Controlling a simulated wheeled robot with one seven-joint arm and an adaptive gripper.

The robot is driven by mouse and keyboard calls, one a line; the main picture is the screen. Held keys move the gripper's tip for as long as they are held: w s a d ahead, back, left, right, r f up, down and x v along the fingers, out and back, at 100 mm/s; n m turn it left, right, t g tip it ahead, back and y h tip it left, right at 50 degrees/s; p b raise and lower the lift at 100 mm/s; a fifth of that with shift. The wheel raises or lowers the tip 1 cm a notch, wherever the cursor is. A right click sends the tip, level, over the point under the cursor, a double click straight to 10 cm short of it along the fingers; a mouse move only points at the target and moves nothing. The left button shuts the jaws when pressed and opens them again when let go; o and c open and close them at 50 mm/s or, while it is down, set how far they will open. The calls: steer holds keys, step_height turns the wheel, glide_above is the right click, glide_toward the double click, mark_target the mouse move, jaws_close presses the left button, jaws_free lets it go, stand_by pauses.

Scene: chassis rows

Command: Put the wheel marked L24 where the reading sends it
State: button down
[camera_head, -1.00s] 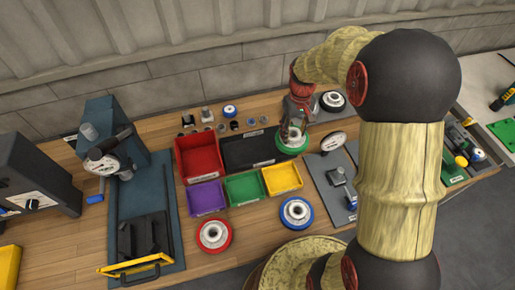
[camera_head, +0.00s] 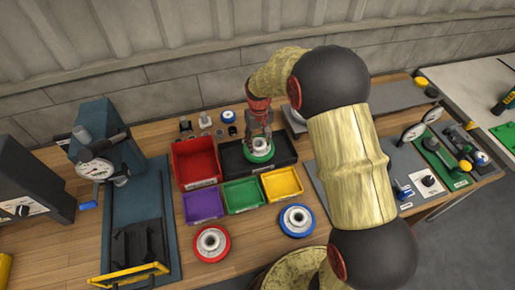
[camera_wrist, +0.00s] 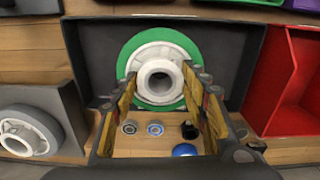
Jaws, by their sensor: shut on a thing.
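A wheel with a green rim and a white hub (camera_head: 259,157) is held in my gripper (camera_head: 260,138). It is over or in the black tray (camera_head: 285,150); I cannot tell whether it touches the tray floor. In the wrist view, the green-rimmed wheel (camera_wrist: 128,60) lies within the outline of the black tray (camera_wrist: 85,60), and my gripper's fingers (camera_wrist: 160,92) are at its hub. A red-rimmed wheel (camera_head: 211,243) and a blue-rimmed wheel (camera_head: 297,220) lie at the bench's front. No L24 marking is readable on any wheel.
A red bin (camera_head: 195,163) stands left of the black tray. Purple (camera_head: 202,205), green (camera_head: 243,192) and yellow (camera_head: 282,184) bins stand in front. A press-like gauge stand (camera_head: 110,150) is at left. Gauges and fixtures (camera_head: 430,160) stand at right. Small parts lie behind the bins.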

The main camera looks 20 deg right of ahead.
mark_target(257, 148)
steer(key=shift+w+a+f+b, duration=0.1)
steer(key=shift+a+f+b, duration=0.1)
steer(key=shift+f, duration=0.7)
steer(key=shift+w+a+f+b, duration=0.1)
steer(key=shift+f+b, duration=0.05)
steer(key=shift+f, duration=0.75)
steer(key=shift+f, duration=0.15)
steer(key=c, duration=1)
jaws_free()
